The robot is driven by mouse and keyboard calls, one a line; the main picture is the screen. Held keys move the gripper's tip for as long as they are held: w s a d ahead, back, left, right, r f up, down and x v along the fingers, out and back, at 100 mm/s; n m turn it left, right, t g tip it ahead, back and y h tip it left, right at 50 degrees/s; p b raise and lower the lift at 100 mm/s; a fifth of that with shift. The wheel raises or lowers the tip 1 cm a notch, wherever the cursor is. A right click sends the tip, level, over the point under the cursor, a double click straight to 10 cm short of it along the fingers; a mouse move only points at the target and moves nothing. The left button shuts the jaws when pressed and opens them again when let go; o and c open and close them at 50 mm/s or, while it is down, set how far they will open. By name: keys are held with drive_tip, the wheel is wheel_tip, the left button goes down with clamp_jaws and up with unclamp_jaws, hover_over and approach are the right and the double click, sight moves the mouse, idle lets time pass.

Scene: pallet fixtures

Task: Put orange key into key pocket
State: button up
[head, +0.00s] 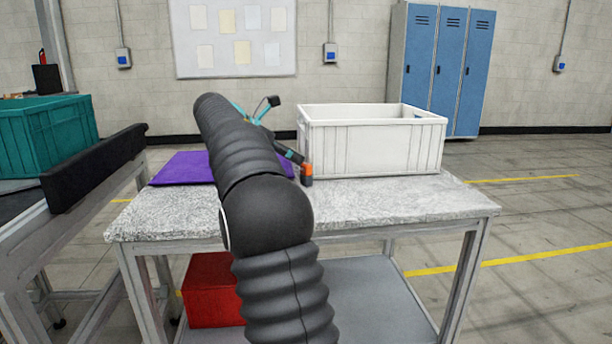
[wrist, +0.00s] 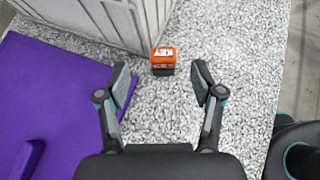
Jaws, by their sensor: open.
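The orange key (wrist: 163,56) is a small block with an orange top marked KEY and a dark lower part. It stands on the speckled tabletop beside the white crate, and it shows at the crate's near left corner in the head view (head: 307,169). My gripper (wrist: 162,74) is open and empty, its two fingers spread to either side of the key's line, with the key just beyond the fingertips. In the head view, my gripper (head: 284,130) is partly hidden by my arm. I cannot make out a key pocket in either view.
The white crate (head: 375,150) stands on the worktable (head: 400,200). A purple panel (head: 180,170) with a raised part lies to the left. A teal crate (head: 45,135) is at far left, and a red box (head: 208,290) is below the table. The tabletop's right front is clear.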

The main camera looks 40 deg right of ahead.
sight(303, 164)
drive_tip(key=x, duration=0.5)
drive_tip(key=shift+s+a+f+b, duration=0.15)
drive_tip(key=shift+f+b, duration=0.15)
drive_tip(key=shift+b, duration=0.1)
clamp_jaws()
drive_tip(key=shift+r, duration=0.1)
drive_tip(key=shift+a+r, duration=0.25)
drive_tip(key=shift+r, duration=0.15)
wheel_tip(303, 164, up, 6)
drive_tip(key=s+a, duration=0.2)
drive_tip(key=a, duration=0.7)
drive_tip(key=s+a, duration=0.2)
drive_tip(key=a, duration=0.8)
drive_tip(key=shift+s, duration=0.35)
